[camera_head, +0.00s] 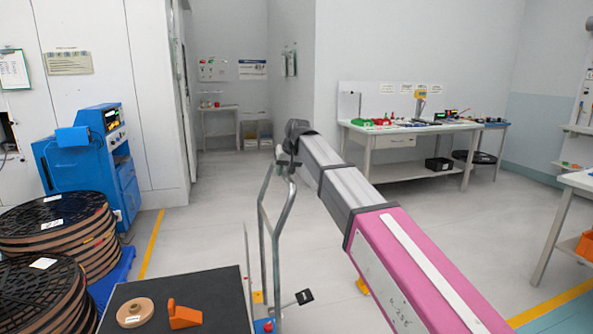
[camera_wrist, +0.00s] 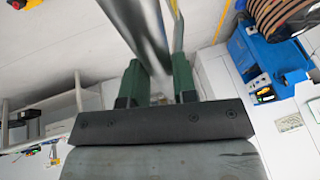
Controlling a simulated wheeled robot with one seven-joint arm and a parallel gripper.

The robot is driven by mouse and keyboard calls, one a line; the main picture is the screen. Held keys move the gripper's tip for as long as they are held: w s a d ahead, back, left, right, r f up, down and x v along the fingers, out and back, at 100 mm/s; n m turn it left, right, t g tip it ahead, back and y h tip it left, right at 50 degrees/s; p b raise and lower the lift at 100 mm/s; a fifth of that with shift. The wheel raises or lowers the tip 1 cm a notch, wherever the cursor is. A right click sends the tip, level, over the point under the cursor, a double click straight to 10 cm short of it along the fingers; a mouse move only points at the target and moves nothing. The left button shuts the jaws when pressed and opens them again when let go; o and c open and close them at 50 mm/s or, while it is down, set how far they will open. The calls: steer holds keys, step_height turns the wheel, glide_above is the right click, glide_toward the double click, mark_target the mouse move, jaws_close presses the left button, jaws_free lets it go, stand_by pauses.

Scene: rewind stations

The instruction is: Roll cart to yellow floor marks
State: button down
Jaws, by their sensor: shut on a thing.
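The cart (camera_head: 228,307) has a dark flat deck at the bottom of the head view, with a tall grey metal handle (camera_head: 277,235) at its right end. My gripper (camera_head: 292,150) is at the top of this handle. In the wrist view my gripper (camera_wrist: 160,82) has its green fingers on either side of the metal handle bar (camera_wrist: 142,30), shut on it. Yellow lines run on the floor at left (camera_head: 151,243) and right (camera_head: 555,303). A small yellow patch (camera_head: 362,287) shows beside my arm; whether it is a floor mark I cannot tell.
A brown spool (camera_head: 135,312) and an orange piece (camera_head: 184,315) lie on the deck. Stacked black reels (camera_head: 55,215) and a blue machine (camera_head: 100,165) stand at left. A workbench (camera_head: 400,127) stands behind at right, another table (camera_head: 578,180) at far right. The middle floor is open.

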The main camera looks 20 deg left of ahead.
steer(key=shift+s+a, duration=0.35)
steer(key=shift+a, duration=0.1)
steer(key=c, duration=0.9)
jaws_free()
steer(key=shift+r, duration=0.1)
steer(key=v, duration=1)
steer(key=shift+r, duration=0.25)
steer(key=shift+d+f, duration=0.1)
steer(key=shift+d, duration=0.1)
